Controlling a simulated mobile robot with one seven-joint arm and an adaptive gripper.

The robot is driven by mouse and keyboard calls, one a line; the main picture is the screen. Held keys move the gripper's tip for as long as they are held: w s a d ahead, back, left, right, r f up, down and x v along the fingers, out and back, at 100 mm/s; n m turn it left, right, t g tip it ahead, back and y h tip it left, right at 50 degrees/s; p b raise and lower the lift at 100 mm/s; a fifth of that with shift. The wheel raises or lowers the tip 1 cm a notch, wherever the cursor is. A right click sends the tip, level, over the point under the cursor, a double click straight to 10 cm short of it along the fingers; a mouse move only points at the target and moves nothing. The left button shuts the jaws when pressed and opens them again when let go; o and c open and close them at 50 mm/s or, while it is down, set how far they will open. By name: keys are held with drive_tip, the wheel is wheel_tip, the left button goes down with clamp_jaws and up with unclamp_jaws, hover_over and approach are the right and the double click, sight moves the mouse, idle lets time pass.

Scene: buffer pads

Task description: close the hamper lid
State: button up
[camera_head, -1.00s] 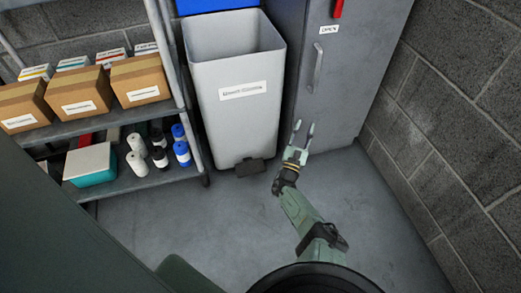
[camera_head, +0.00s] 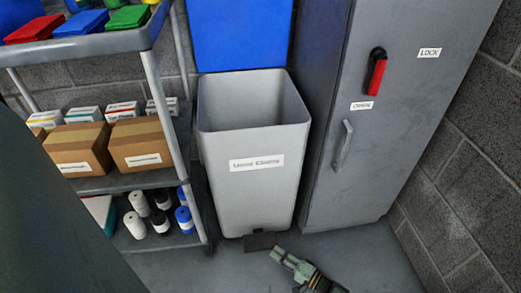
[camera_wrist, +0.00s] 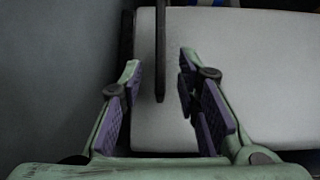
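The hamper is a pale grey bin (camera_head: 250,195) labelled "Used Cloths", standing on the floor between a shelf cart and a cabinet. Its blue lid (camera_head: 240,35) stands upright at the back, so the bin is open. A dark pedal (camera_head: 260,241) is at the foot of its front. My gripper (camera_head: 278,257) is at the bottom of the head view, just right of the pedal in the picture; contact cannot be told. In the wrist view my gripper (camera_wrist: 160,70) is open, with a dark thin bar and a pale surface beyond the fingers.
A grey cabinet (camera_head: 395,120) with a red handle stands close on the right. A shelf cart (camera_head: 160,95) with boxes, bottles and coloured bins stands on the left. The floor (camera_head: 375,255) in front of the cabinet is clear.

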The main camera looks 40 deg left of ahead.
sight(260, 244)
drive_tip(key=a, duration=0.5)
drive_tip(key=a+b, duration=0.1)
drive_tip(key=a, duration=0.2)
drive_tip(key=shift+s+a, duration=0.3)
drive_tip(key=shift+s, duration=0.05)
drive_tip(key=shift+c, duration=0.5)
clamp_jaws()
